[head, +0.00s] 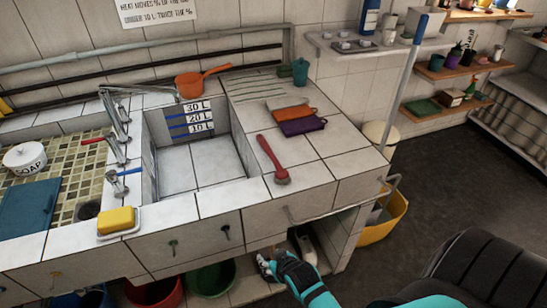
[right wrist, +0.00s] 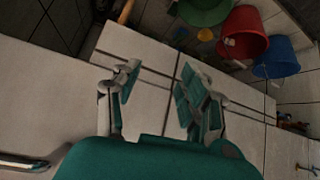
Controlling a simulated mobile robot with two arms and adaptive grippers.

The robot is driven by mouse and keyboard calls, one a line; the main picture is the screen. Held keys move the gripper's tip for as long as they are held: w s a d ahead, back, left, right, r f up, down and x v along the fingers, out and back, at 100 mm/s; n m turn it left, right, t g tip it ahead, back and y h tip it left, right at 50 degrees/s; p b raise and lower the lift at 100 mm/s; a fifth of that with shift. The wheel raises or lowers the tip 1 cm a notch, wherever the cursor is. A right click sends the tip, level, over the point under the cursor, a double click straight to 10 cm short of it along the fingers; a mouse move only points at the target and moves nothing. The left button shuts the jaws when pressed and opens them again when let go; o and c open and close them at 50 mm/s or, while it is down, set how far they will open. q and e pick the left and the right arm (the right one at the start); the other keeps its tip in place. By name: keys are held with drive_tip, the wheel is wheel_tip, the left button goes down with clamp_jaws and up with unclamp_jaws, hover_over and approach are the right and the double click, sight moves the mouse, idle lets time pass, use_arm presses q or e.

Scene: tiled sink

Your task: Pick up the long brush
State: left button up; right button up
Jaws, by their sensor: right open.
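A red long-handled brush (head: 272,160) lies on the tiled counter right of the sink basin. Its round head points toward the front edge and its handle points back. My right gripper (head: 265,263) is in front of the counter, below the level of its top, and apart from the brush. In the right wrist view my right gripper (right wrist: 160,86) is open, with nothing between its fingers and white tiles behind them. The brush does not show in that view. My left gripper is not in view.
A metal rail (head: 335,208) sticks out from the counter's front right. Orange and purple cloths (head: 300,125) lie behind the brush. A yellow bucket (head: 385,220) with a tall blue-and-white pole stands on the right. Green (head: 212,280) and red buckets stand under the counter.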

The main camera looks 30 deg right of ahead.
drive_tip(key=w+d+r+m+t+h, duration=0.1)
drive_tip(key=d+r, duration=0.1)
drive_tip(key=r, duration=0.5)
drive_tip(key=w+d+r+t, duration=0.1)
drive_tip(key=w+d+r, duration=0.1)
drive_tip(key=r, duration=0.5)
drive_tip(key=m+t+h, duration=0.1)
drive_tip(key=t+h, duration=0.1)
approach(276, 162)
drive_tip(key=p+x, duration=0.1)
drive_tip(key=x, duration=0.4)
drive_tip(key=shift+w+f, duration=0.1)
drive_tip(key=shift+f, duration=0.1)
drive_tip(key=shift+w+f, duration=0.15)
drive_tip(key=shift+w, duration=0.25)
drive_tip(key=shift+w+d+p, duration=0.2)
drive_tip(key=shift+w+p, duration=0.15)
drive_tip(key=x, duration=0.4)
drive_tip(key=shift+w+d+f, duration=0.1)
drive_tip(key=shift+d+f, duration=0.05)
drive_tip(key=shift+d, duration=0.05)
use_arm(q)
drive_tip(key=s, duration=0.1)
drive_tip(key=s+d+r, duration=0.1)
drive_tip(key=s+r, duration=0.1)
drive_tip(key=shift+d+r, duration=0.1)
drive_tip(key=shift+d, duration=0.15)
use_arm(e)
clamp_jaws()
